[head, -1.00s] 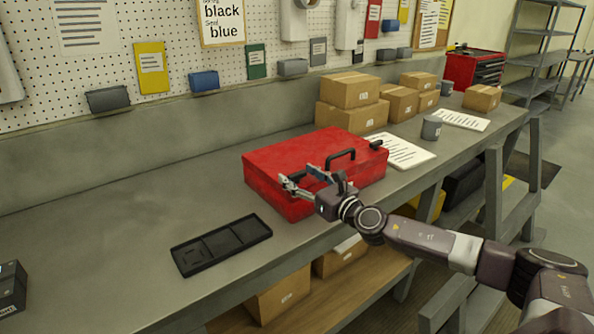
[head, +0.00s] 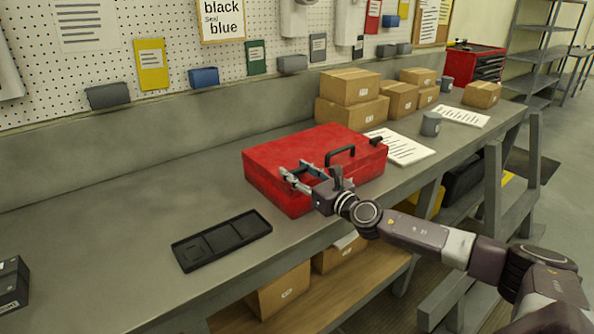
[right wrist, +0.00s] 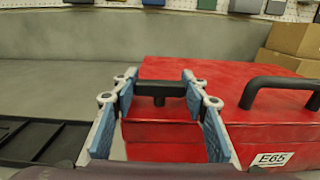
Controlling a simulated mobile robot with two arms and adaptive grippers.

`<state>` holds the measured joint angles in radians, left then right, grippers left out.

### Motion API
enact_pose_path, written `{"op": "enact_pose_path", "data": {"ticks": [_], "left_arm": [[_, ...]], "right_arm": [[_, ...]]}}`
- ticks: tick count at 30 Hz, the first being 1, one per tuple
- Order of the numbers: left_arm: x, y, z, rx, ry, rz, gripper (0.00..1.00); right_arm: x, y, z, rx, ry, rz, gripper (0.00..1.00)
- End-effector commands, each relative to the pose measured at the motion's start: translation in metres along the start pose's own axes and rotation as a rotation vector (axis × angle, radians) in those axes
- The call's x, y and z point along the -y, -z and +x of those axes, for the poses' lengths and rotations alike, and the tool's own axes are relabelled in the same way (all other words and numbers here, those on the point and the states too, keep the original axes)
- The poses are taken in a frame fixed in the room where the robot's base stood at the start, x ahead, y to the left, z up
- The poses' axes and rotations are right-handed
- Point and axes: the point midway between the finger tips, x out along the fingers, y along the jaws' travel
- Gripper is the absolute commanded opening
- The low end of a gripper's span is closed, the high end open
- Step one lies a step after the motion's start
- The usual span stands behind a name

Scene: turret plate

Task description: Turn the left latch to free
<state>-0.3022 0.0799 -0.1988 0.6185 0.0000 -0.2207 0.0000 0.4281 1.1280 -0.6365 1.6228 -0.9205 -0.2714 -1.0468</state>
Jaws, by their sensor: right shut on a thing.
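The left latch (right wrist: 160,90) is a black T-shaped bar, seen in the right wrist view. My right gripper (head: 296,172) is at the left front part of the case, its fingers on either side of this bar. In the right wrist view the gripper (right wrist: 158,84) is shut on the bar, which spans between the fingers. My left gripper is not in view.
A black tray (head: 222,241) lies on the bench left of the case. The bench's left middle is clear.

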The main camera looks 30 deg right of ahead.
Motion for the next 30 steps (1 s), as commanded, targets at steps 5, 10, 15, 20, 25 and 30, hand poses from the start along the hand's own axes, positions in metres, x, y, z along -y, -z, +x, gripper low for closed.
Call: {"op": "enact_pose_path", "data": {"ticks": [5,10,15,20,25,30], "left_arm": [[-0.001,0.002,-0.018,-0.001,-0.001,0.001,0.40],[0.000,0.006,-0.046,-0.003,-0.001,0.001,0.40],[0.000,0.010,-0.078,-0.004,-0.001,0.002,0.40],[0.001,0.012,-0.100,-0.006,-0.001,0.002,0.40],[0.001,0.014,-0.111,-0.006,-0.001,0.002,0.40],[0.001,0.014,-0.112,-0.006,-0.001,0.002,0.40]], "right_arm": [[-0.001,-0.004,0.000,-0.001,0.038,0.003,0.17],[-0.003,-0.008,0.000,-0.003,0.119,0.007,0.17],[-0.003,-0.008,0.000,-0.004,0.239,0.008,0.17],[-0.004,-0.006,0.001,-0.004,0.379,0.008,0.17],[-0.003,-0.002,0.001,-0.003,0.542,0.008,0.17],[-0.003,0.001,0.001,-0.003,0.704,0.007,0.17]]}}
